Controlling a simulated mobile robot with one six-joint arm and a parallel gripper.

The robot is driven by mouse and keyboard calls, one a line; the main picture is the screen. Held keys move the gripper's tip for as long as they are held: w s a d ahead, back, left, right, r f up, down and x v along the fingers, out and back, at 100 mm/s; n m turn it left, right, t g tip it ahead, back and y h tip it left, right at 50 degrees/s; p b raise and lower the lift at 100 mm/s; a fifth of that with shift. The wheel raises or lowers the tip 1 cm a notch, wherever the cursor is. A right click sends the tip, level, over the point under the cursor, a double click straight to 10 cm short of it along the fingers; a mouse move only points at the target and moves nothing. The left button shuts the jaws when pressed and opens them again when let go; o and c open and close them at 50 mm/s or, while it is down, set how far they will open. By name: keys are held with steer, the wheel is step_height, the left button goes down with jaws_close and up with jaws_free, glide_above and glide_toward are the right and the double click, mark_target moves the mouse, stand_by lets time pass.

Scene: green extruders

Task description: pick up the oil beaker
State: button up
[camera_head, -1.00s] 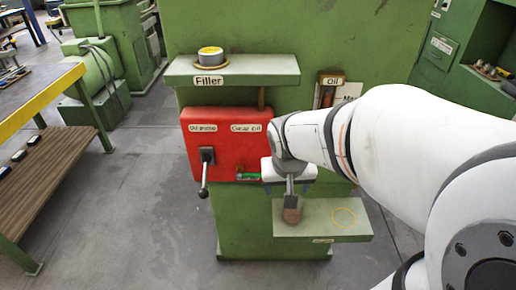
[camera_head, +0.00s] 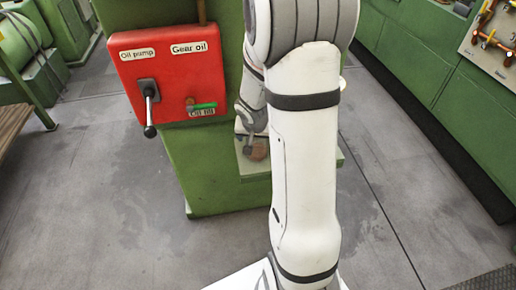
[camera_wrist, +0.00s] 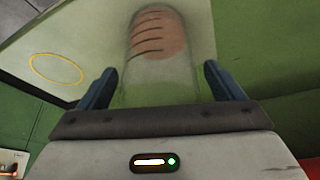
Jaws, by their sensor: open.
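The oil beaker (camera_wrist: 158,50) is a clear cylinder with dark graduation lines and a brownish round patch. In the wrist view it lies between the two blue fingers of my gripper (camera_wrist: 161,72), with a gap on each side. My gripper is open. In the head view the beaker (camera_head: 259,150) shows as a small brownish shape on the low pale green shelf (camera_head: 256,168), partly covered by my gripper (camera_head: 249,143). My white arm hides much of the shelf's right part.
A red oil pump panel (camera_head: 166,75) with a black lever (camera_head: 149,108) and a green-handled tap (camera_head: 203,106) is left of my gripper. A yellow ring (camera_wrist: 56,68) marks the shelf beside the beaker. Grey floor is open at the front left.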

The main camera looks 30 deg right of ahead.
steer(key=shift+x, duration=1.05)
steer(key=c, duration=1.1)
steer(key=shift+c, duration=0.2)
step_height(320, 180, up, 10)
steer(key=p, duration=0.4)
